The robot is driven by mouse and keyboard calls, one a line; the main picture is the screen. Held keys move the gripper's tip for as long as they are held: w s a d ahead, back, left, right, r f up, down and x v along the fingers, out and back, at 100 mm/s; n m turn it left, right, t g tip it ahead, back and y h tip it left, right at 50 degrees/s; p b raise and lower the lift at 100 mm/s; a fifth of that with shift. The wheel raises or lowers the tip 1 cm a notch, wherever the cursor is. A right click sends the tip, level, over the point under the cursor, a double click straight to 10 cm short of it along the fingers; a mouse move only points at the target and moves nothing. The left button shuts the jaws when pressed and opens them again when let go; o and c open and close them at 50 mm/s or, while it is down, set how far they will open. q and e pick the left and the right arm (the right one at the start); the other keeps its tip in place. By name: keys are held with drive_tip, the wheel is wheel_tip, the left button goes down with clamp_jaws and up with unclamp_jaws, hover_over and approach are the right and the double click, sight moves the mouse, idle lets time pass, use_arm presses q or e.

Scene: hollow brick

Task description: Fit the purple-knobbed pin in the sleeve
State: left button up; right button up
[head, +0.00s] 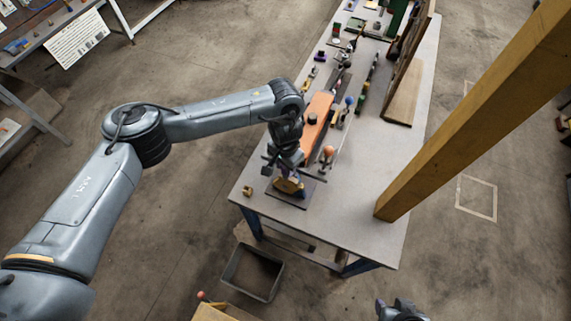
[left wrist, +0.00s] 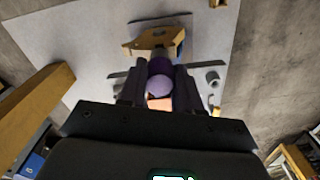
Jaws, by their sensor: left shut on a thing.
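In the left wrist view the purple knob (left wrist: 159,87) of the pin sits between the two dark fingers of my left gripper (left wrist: 160,92), which is shut on it. A yellow-brown block (left wrist: 136,44), which seems to carry the sleeve, lies just beyond the knob. I cannot tell whether the pin is in the sleeve. In the head view the block (head: 289,186) is on a dark plate under my left gripper (head: 287,175), near the table's front end. My right gripper (head: 399,309) is partly cut off at the bottom edge.
An orange board (head: 317,106), an orange-knobbed piece (head: 327,152) and a blue-knobbed piece (head: 349,102) stand behind the gripper on the grey table (head: 350,190). A yellow-brown beam (head: 460,128) crosses the right side. The table's front right is clear. A grey bin (head: 270,292) lies below.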

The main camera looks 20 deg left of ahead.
use_arm(q)
drive_tip(key=o, duration=1.1)
drive_tip(key=shift+o, duration=0.2)
drive_tip(key=shift+r, duration=0.1)
wheel_tip(320, 180, up, 11)
drive_tip(key=shift+p, duration=0.35)
drive_tip(key=shift+f, duration=0.2)
